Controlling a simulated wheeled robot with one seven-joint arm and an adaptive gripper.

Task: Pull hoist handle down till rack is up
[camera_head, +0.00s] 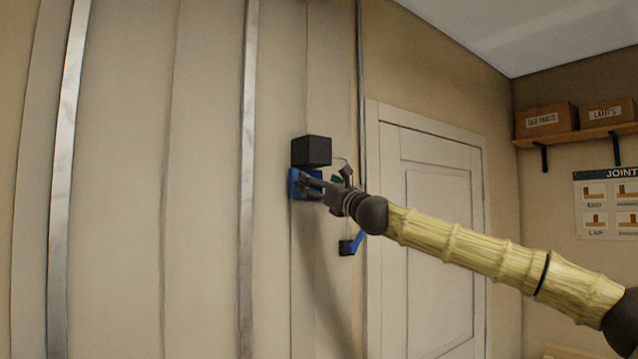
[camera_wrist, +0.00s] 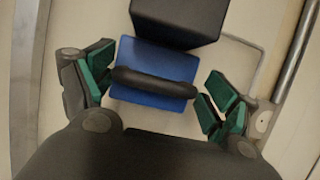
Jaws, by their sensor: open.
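A blue block with a dark bar across it, which looks like the hoist handle (camera_wrist: 150,84), sits below a black box (camera_wrist: 180,18) on the wall. In the head view the blue block (camera_head: 294,185) is partly hidden behind my gripper (camera_head: 312,185), and the black box (camera_head: 311,151) is just above. In the wrist view my gripper (camera_wrist: 160,88) is open, with green-padded fingers on either side of the blue block and dark bar. Gaps show between the fingers and the bar. I cannot make out a rack in either view.
Two vertical metal rails (camera_head: 248,120) run up the wall panels at left. A thin pipe (camera_head: 360,80) and a white door (camera_head: 435,230) are to the right. A small dark box with a blue lever (camera_head: 357,241) is lower down. A shelf (camera_head: 590,133) holds labelled boxes.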

